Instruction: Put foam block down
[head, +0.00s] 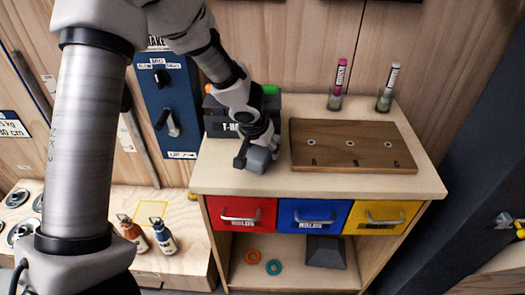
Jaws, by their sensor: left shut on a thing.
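My left arm comes in from the left and reaches down over the left part of the bench top (222,178). Its gripper (259,147) is shut on a small grey block, which looks like the foam block (257,162). The block is low over the bench top, left of the wooden board; I cannot tell whether it touches the surface. The gripper hides part of it. My right gripper is not in view.
A wooden board (345,157) with several holes lies to the right. A dark bin (217,119) stands behind the gripper. Red (240,213), blue (314,215) and yellow (382,216) drawers sit below the bench top.

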